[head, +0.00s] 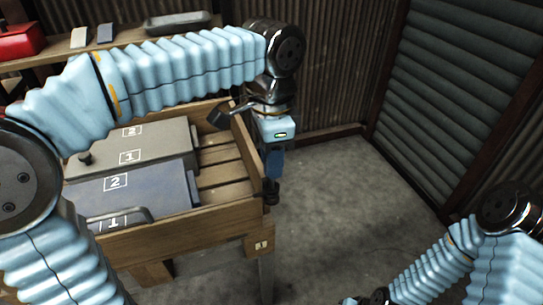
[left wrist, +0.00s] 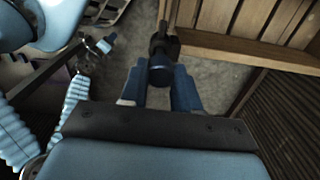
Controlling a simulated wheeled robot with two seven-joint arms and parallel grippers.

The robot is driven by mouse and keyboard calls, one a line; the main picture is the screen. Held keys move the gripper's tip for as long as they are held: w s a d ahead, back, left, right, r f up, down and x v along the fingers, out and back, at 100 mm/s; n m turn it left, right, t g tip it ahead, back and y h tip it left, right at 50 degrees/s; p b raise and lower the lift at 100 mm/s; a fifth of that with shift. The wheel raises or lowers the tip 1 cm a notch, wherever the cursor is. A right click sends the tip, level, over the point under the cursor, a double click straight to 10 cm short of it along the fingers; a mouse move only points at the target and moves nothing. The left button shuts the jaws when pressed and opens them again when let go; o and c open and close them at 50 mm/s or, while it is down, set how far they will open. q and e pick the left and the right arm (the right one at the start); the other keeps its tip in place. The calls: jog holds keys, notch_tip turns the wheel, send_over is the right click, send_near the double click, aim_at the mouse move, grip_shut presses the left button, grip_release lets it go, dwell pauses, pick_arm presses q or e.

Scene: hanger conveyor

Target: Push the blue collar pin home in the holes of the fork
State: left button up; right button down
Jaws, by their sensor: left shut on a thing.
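My left gripper (head: 272,172) hangs fingers down just off the right front corner of the wooden crate. Its two blue fingers, seen in the left wrist view (left wrist: 161,92), are shut on a dark pin with a round, dark blue collar, which I take for the blue collar pin (left wrist: 162,68). A black end of the pin (head: 271,194) sticks out below the fingers, close to the crate's edge. Whether it touches anything is unclear. I cannot make out the fork or its holes. My right gripper shows only partly at the bottom edge; its jaws are unclear.
The wooden crate (head: 215,218) holds a grey box (head: 165,140) and a blue-grey box (head: 150,188), both marked with numbers. A shelf with a red box (head: 18,42) and a grey tray (head: 180,22) stands behind. The concrete floor (head: 345,200) to the right is clear, up to corrugated walls.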

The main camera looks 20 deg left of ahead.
pick_arm(q)
jog(key=shift+f+b, duration=0.3)
jog(key=shift+f, duration=0.3)
jog(key=shift+p, duration=0.4)
dwell(1.2)
jog(key=shift+f+b, duration=0.4)
jog(key=shift+f, duration=0.25)
dwell(0.6)
jog(key=shift+p, duration=0.35)
dwell(1.1)
jog(key=shift+f+b, duration=0.35)
jog(key=shift+f, duration=0.25)
dwell(0.7)
jog(key=o, duration=1.1)
jog(key=shift+c, duration=0.2)
notch_tip(320, 180, up, 14)
jog(key=p, duration=0.2)
